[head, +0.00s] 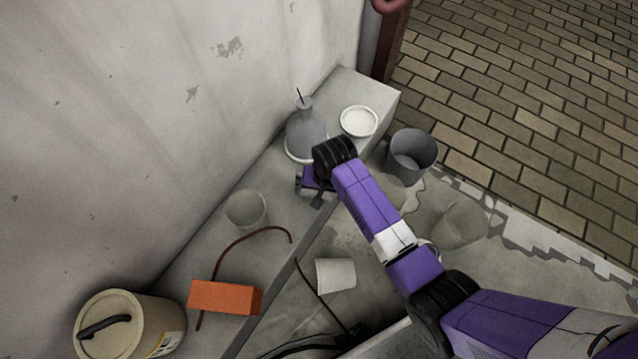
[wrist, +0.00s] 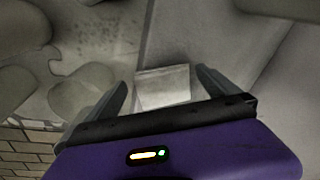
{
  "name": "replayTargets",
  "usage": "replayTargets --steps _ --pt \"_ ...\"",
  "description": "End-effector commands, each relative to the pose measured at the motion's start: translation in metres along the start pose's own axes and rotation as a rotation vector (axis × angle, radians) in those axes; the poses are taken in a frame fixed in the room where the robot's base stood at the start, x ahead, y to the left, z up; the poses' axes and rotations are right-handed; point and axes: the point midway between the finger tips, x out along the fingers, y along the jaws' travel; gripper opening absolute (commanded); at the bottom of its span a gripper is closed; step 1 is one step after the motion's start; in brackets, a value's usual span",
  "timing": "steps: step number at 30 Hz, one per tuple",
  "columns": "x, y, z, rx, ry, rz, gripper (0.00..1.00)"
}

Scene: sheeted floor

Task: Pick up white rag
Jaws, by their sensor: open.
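A pale, squarish, flat piece that looks like the white rag (wrist: 165,90) lies between my fingers in the wrist view. It rests on or by the edge of a grey ledge. My gripper (wrist: 161,80) is open, with one finger on either side of the rag. I see no contact, and the gap between fingers and rag is hard to judge. In the head view my gripper (head: 313,193) is over the ledge's front edge, and I cannot make out the rag there; my arm and gripper cover that spot.
A grey bucket (head: 411,155) and pale cup (head: 336,275) are on the floor. A wall (head: 150,120) rises behind.

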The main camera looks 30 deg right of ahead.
Motion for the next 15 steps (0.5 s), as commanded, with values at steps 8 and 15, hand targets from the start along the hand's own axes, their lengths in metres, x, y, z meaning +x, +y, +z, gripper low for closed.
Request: replayTargets --steps 8,15 --pt "-0.042 -0.001 -0.047 0.067 -0.086 0.115 1.0" --pt "-0.032 0.003 -0.051 0.081 -0.102 0.137 1.0"
